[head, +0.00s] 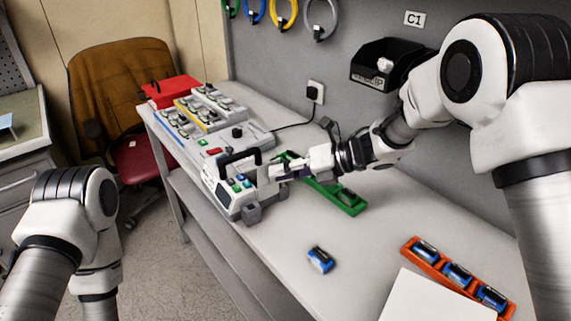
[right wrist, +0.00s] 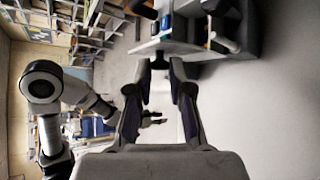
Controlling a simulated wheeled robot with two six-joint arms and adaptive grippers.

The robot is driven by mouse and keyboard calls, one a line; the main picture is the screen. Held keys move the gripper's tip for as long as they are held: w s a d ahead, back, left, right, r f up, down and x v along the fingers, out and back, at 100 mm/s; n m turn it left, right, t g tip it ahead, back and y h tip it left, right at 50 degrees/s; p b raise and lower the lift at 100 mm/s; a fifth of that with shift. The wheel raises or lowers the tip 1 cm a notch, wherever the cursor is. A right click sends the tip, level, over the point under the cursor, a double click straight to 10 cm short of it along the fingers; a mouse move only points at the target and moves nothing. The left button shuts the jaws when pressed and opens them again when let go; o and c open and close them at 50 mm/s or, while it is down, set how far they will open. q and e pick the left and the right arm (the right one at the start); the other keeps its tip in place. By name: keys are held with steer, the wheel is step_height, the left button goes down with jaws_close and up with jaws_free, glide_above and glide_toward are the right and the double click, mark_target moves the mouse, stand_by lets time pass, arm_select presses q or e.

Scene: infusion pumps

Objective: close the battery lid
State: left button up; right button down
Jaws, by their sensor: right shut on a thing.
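The infusion pump (head: 236,188), a pale unit with a black carry handle and colored buttons, stands at the near end of the row of devices on the bench. My right gripper (head: 277,173) is at the pump's right side. Its jaws are shut on a small part there, which seems to be the battery lid. In the right wrist view the fingertips (right wrist: 160,66) meet the pale side of the pump (right wrist: 165,46). The lid's edges and its opening are too small and too covered to make out.
A loose blue battery (head: 320,260) lies on the bench (head: 285,225). An orange tray (head: 411,248) with several batteries and a white sheet (head: 430,300) are at the front right. The bench between them is clear.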

stand_by(0.4)
steer(key=c, duration=1.1)
jaws_free()
steer(key=shift+w+a, duration=0.1)
steer(key=shift+o, duration=0.2)
steer(key=v, duration=0.7)
steer(key=shift+r, duration=0.2)
